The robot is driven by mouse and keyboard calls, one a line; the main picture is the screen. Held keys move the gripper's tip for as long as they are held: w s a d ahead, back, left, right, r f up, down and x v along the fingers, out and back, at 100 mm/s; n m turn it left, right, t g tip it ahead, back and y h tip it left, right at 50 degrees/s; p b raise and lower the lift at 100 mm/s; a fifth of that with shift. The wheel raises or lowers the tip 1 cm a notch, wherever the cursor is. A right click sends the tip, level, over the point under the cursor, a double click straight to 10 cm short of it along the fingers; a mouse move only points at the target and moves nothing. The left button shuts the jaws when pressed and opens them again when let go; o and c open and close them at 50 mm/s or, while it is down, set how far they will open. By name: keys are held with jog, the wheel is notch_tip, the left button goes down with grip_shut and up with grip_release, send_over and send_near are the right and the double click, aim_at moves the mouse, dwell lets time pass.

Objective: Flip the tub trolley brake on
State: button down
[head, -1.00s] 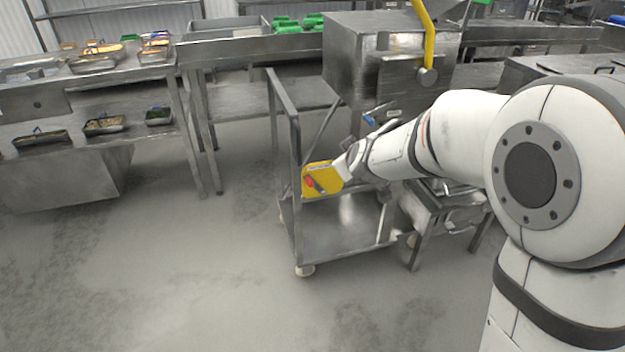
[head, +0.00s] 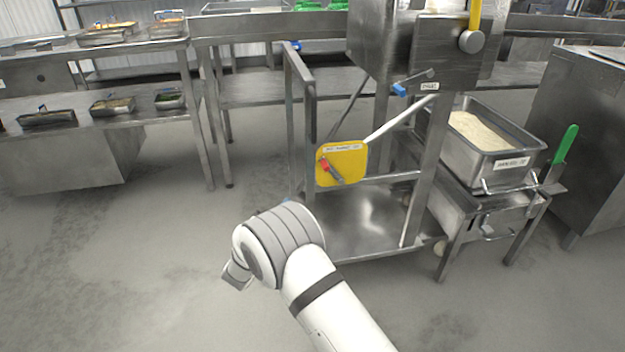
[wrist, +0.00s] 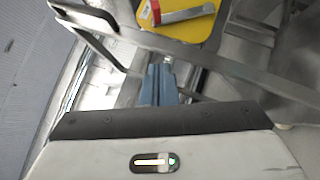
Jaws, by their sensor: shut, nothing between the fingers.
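The tub trolley (head: 360,232) is a steel frame with a low shelf. A yellow plate (head: 352,153) is fixed to its side. A grey brake lever (head: 334,174) with a red end lies slantwise across the plate, red end at upper left. In the wrist view the plate (wrist: 190,28) and the lever (wrist: 186,14) show at the top, partly cut off. My gripper (wrist: 161,70) has blue fingers, shut and empty, below the plate in that view and apart from the lever. In the head view my wrist is in front of the trolley, lower left of the plate; the fingertips cannot be made out.
A tub of rice (head: 480,132) stands on a low stand (head: 480,205) at the right, with a green-handled scraper (head: 562,150) beside it. A steel hopper (head: 440,50) is above the trolley. A shelved bench (head: 150,125) with small trays is at left. The floor at front left is clear.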

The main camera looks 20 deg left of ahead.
jog(key=shift+s+r, duration=0.1)
jog(key=d+b+x, duration=0.2)
jog(key=b+x, duration=0.2)
jog(key=x, duration=0.9)
jog(key=shift+s+d+r+b, duration=0.2)
jog(key=shift+s+r+b, duration=0.1)
jog(key=shift+s+b, duration=0.1)
